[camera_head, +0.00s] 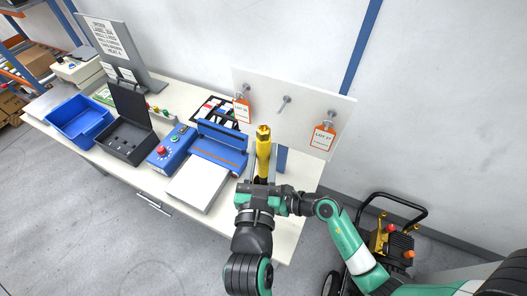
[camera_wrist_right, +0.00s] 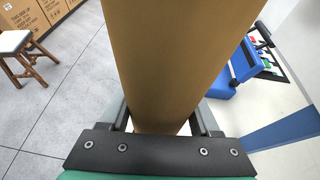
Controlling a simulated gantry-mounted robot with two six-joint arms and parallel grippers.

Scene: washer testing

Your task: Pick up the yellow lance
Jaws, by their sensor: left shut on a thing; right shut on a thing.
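The yellow lance (camera_head: 263,150) stands upright at the front right part of the table, near the blue sealing device. My left gripper (camera_head: 262,182) is at the lance's lower end and shut on it. In the right wrist view, my right gripper (camera_wrist_right: 163,128) is shut on a thick yellow-brown body (camera_wrist_right: 168,55). This looks like the lance seen very close, and it fills the middle of that view. The lance's bottom end and the contact of the fingers are mostly hidden by my arm parts in the head view.
A white pegboard (camera_head: 292,110) with orange-edged tags stands behind the lance. To the left are the blue sealing device (camera_head: 218,145), a white plate (camera_head: 198,185), a black case (camera_head: 125,138) and a blue bin (camera_head: 78,121). A wheeled yellow machine (camera_head: 397,247) stands on the floor at right.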

